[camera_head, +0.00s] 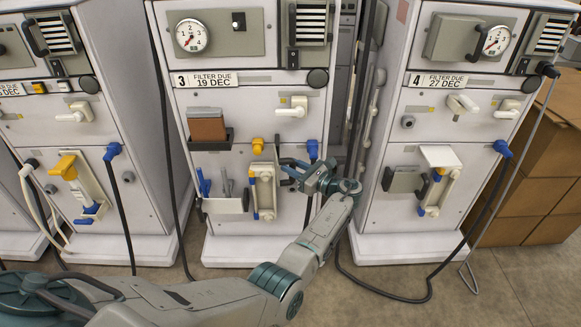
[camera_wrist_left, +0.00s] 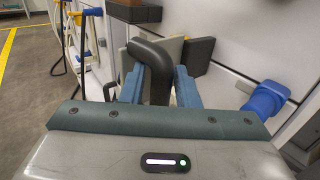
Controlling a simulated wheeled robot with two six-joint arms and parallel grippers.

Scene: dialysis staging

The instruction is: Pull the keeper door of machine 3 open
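Machine 3 (camera_head: 258,100) stands in the middle of the head view, with its number on the label. Its white keeper (camera_head: 265,190) is on the lower front, below a yellow knob (camera_head: 258,146). My left gripper (camera_head: 287,167) reaches in at the keeper's right side. In the left wrist view, its two blue fingers (camera_wrist_left: 160,88) lie on either side of a thick dark handle (camera_wrist_left: 152,55) and appear closed on it. A grey panel (camera_wrist_left: 193,56), seemingly the keeper door, shows behind the handle. The gripper hides much of the door in the head view. My right gripper is in neither view.
Left of the keeper is a tray (camera_head: 226,205) with blue and grey tools. A brown box sits in a dark holder (camera_head: 212,144) above. A blue connector (camera_head: 312,150) with a hanging hose is close on the right. Machine 4 (camera_head: 440,120) stands further right.

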